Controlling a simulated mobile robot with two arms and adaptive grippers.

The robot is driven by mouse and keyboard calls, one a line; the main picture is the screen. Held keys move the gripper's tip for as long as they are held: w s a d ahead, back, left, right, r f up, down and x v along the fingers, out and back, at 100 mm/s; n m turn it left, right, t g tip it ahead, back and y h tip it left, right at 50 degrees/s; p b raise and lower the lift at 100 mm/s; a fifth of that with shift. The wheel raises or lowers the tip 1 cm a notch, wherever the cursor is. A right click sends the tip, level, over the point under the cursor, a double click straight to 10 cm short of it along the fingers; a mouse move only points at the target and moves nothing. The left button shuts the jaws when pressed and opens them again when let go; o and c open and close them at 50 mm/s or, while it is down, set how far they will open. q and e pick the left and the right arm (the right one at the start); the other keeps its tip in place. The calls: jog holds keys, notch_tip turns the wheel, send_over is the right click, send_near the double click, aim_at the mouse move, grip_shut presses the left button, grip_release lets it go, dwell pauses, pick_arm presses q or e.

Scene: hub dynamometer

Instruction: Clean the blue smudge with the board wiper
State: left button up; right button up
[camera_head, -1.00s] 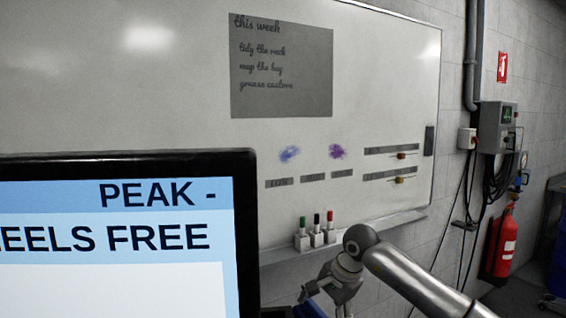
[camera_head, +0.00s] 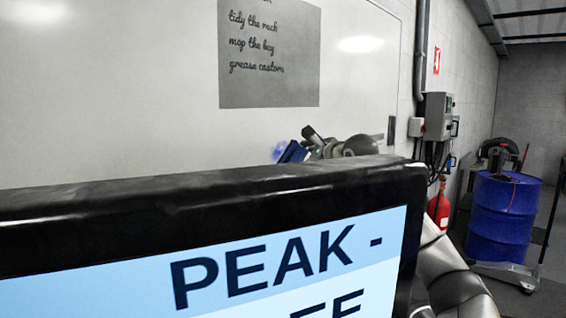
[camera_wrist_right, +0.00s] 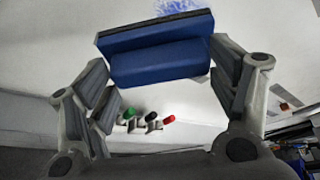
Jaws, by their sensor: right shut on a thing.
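The blue smudge (camera_head: 279,150) shows on the whiteboard (camera_head: 130,90) in the head view, just left of the wiper. In the right wrist view the smudge (camera_wrist_right: 178,6) is at the top edge, just beyond the wiper. The board wiper (camera_wrist_right: 158,52) is a blue block with a dark strip along its far side. It also shows in the head view (camera_head: 292,152). My right gripper (camera_wrist_right: 158,62) is shut on the wiper, one finger at each end. I cannot tell whether the wiper touches the board. My left gripper is not in view.
A monitor (camera_head: 150,187) fills the lower front of the head view and hides the lower whiteboard. Markers with green, black and red caps (camera_wrist_right: 150,117) stand below the wiper. A blue barrel (camera_head: 503,215) and a fire extinguisher (camera_head: 439,205) stand at the right.

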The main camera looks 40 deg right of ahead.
aim_at(290, 157)
jog(key=shift+w+d+r+p, duration=0.1)
jog(key=shift+w+r+p, duration=0.05)
jog(key=shift+w+p, duration=0.45)
jog(key=shift+w+d+r+p, duration=0.1)
jog(key=shift+w+r+p, duration=0.05)
jog(key=shift+w+p, duration=0.35)
jog(key=shift+w+a+f+p, duration=0.15)
jog(key=shift+w+p, duration=0.25)
jog(key=shift+w, duration=0.3)
jog(key=shift+w+a+f+p, duration=0.15)
jog(key=shift+w+p, duration=0.25)
jog(key=shift+w, duration=0.3)
jog(key=shift+r, duration=0.1)
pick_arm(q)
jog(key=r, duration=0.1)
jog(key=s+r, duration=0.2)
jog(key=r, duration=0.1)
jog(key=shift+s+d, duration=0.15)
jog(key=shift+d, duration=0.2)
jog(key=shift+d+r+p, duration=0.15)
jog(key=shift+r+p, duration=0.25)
pick_arm(e)
jog(key=shift+w, duration=0.4)
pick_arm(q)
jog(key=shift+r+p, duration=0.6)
pick_arm(e)
jog(key=shift+w, duration=0.6)
